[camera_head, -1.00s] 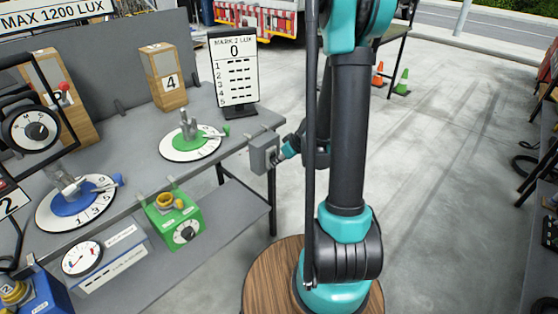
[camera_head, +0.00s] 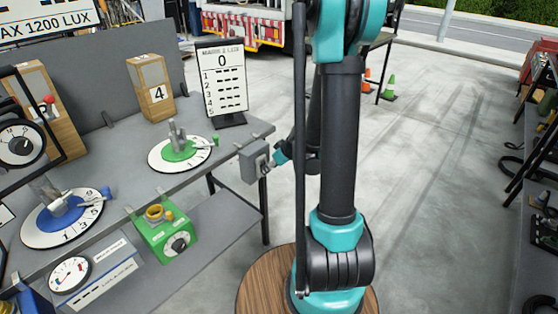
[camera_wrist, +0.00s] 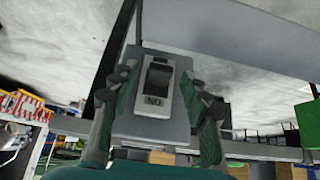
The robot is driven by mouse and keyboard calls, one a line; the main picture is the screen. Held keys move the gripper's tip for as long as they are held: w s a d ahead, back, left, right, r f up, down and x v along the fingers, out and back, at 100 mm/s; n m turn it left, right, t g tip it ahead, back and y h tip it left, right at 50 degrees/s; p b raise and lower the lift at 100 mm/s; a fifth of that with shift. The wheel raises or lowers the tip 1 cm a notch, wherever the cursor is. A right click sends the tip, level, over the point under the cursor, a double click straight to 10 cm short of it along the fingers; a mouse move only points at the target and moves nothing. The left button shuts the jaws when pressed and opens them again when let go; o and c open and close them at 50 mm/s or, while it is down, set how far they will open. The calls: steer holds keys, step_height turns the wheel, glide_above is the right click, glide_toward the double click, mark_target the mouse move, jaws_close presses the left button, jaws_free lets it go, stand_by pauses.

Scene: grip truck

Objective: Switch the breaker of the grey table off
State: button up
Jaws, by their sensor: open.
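The breaker is a grey box (camera_head: 254,161) on the right end of the grey table (camera_head: 118,177). In the wrist view its light plate holds a dark rocker switch (camera_wrist: 158,77). A label below the rocker appears upside down and seems to read ON. My gripper (camera_wrist: 160,88) is open, with one finger on each side of the breaker box in the wrist view. In the head view my gripper (camera_head: 280,155) is at the box's right side, partly hidden by my arm. I cannot tell whether the fingers touch the box.
The table holds a green dial (camera_head: 181,152), a blue dial (camera_head: 68,218), a wooden block marked 4 (camera_head: 152,88) and a display board (camera_head: 222,80). A green box (camera_head: 164,234) hangs at the front edge. Clear floor lies right of my arm.

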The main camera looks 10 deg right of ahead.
steer(key=v, duration=1)
steer(key=shift+s+r, duration=0.2)
steer(key=shift+r, duration=0.15)
steer(key=shift+d, duration=0.2)
